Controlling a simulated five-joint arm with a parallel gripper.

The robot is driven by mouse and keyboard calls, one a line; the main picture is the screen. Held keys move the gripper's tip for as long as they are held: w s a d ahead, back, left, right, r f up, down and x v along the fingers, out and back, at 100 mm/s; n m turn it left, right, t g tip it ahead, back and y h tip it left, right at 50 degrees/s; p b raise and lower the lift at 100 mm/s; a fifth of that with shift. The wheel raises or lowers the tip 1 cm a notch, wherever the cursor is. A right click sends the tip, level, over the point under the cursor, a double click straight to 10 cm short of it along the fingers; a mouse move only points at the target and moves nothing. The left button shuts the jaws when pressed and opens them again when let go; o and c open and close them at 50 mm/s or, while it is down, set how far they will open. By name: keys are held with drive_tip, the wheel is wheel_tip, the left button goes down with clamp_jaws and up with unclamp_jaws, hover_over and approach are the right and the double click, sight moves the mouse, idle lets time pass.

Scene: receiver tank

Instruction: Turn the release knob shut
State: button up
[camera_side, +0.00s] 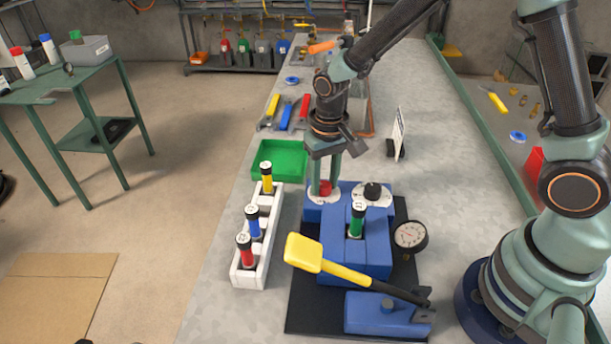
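A red knob (325,188) sits on a white round dial plate on top of the blue pump block (345,262). A black knob (372,190) sits on a second dial plate to its right. No label is readable to tell which one is the release knob. My gripper (325,183) points straight down over the red knob, with its fingertips at the knob's sides. I cannot tell whether the fingers press on it. The fingers partly cover the red knob and its dial.
A green-banded cartridge (357,220) stands upright in the block. A yellow-handled lever (340,271) crosses the front. A gauge (410,235) is at the right. A white rack (249,268) holds yellow, blue and red cartridges. A green tray (266,171) lies behind it.

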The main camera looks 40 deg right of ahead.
sight(326, 184)
drive_tip(key=o, duration=0.4)
drive_tip(key=shift+d, duration=0.1)
drive_tip(key=shift+r, duration=0.1)
wheel_tip(326, 184, up, 12)
drive_tip(key=shift+s, duration=0.1)
idle(0.4)
drive_tip(key=s+d+r+t, duration=0.1)
drive_tip(key=s+d+r, duration=0.1)
drive_tip(key=s, duration=0.1)
drive_tip(key=s+d+r+n+t, duration=0.1)
drive_tip(key=s+d+r+t, duration=0.1)
drive_tip(key=s+d+r, duration=0.1)
drive_tip(key=s+d+r+n+t, duration=0.1)
drive_tip(key=s+d+r+t, duration=0.1)
drive_tip(key=s+d, duration=0.1)
drive_tip(key=shift+s+r, duration=0.2)
drive_tip(key=shift+s, duration=0.25)
